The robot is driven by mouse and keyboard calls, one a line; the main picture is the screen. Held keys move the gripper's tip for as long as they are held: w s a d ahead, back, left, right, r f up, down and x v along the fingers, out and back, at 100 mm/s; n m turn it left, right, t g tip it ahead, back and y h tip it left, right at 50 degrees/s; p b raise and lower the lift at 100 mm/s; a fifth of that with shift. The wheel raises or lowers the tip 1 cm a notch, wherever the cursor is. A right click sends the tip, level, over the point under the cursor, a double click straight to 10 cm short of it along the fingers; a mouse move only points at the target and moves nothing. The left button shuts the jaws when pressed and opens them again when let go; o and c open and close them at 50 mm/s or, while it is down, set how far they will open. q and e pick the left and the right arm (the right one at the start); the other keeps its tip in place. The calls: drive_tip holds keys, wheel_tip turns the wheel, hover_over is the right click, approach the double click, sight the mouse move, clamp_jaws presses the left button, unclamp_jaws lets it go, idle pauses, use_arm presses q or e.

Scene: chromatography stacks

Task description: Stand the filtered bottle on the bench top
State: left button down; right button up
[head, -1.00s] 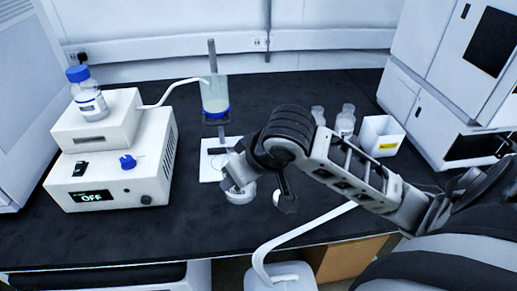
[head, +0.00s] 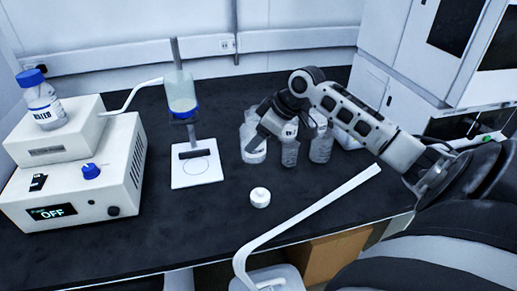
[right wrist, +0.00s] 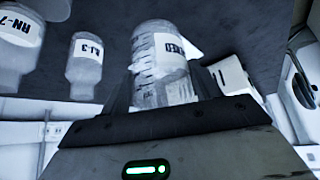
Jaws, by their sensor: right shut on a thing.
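My right gripper (head: 262,131) is shut on the filtered bottle (head: 253,154), a clear bottle with a white label, over the right part of the bench top (head: 225,235). In the right wrist view the bottle (right wrist: 150,82) sits between the fingers, and its label is partly readable. It looks close to upright. I cannot tell whether its base touches the bench. The fingers hide its upper part in the head view. My left gripper is not in view.
Two clear bottles (head: 290,152) (head: 320,146) stand just right of the held one. A white cap (head: 260,198) lies in front. The filter stand's white plate (head: 197,176) and the pump box (head: 75,180) are left.

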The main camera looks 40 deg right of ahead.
drive_tip(key=shift+w+d+f, duration=0.55)
drive_tip(key=shift+w+f, duration=0.05)
drive_tip(key=shift+f, duration=0.9)
drive_tip(key=shift+w+d+f, duration=0.55)
drive_tip(key=shift+f, duration=0.9)
drive_tip(key=shift+w+d+f, duration=0.55)
drive_tip(key=shift+w+f, duration=0.05)
drive_tip(key=shift+f, duration=0.9)
drive_tip(key=o, duration=1.2)
drive_tip(key=shift+f, duration=0.15)
drive_tip(key=shift+r, duration=0.2)
drive_tip(key=v, duration=1.2)
